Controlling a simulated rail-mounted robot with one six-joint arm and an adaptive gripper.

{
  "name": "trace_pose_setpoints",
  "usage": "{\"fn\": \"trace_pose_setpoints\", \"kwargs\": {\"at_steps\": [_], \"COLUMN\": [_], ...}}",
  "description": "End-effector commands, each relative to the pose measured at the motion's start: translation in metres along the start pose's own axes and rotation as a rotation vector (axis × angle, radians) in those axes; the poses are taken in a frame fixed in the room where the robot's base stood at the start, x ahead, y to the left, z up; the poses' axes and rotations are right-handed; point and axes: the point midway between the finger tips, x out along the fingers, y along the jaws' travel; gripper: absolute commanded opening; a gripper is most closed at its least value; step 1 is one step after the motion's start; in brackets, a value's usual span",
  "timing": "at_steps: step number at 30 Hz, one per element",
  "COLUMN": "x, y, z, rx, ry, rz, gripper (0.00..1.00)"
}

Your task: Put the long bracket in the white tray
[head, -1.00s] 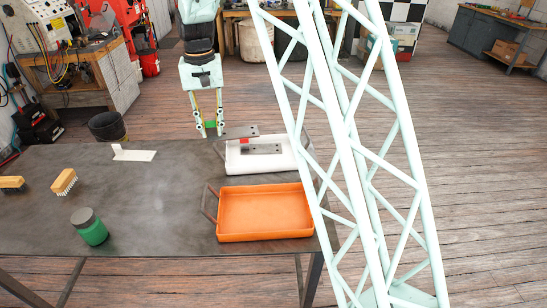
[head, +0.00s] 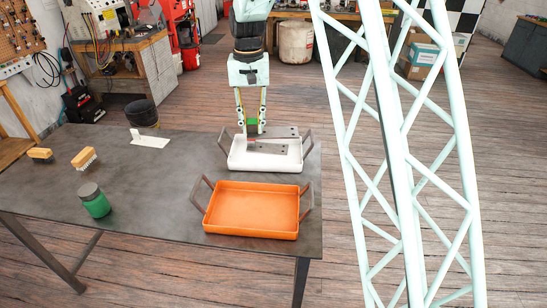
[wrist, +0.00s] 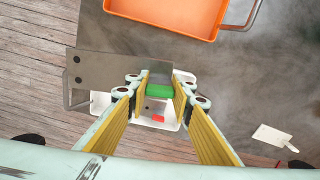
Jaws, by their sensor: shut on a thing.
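My gripper (head: 251,127) is shut on the long bracket (head: 285,131), a flat grey plate with holes. A green block shows between the fingertips in the wrist view (wrist: 160,91). The bracket (wrist: 106,69) sticks out to the left there and to the right in the head view. It is above the white tray (head: 262,167), which has a grey handle at each end. I cannot tell whether the bracket touches the tray. Another grey piece (head: 275,147) with a red part lies in the tray; the bracket and fingers partly hide it.
An orange tray (head: 250,231) with upright handles stands in front of the white tray. The table's right edge is close to both trays.

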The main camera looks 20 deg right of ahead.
Motion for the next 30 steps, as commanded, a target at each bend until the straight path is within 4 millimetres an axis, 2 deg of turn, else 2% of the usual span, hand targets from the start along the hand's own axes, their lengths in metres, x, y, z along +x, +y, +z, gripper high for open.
{"fn": "trace_pose_setpoints", "kwargs": {"at_steps": [22, 30], "x": [-0.0007, 0.0065], "y": [-0.0003, -0.0043], "z": [-0.0008, -0.0089], "rx": [0.000, 0.017], "ry": [0.001, 0.000], "rz": [0.000, 0.000], "gripper": [0.00, 0.00]}}
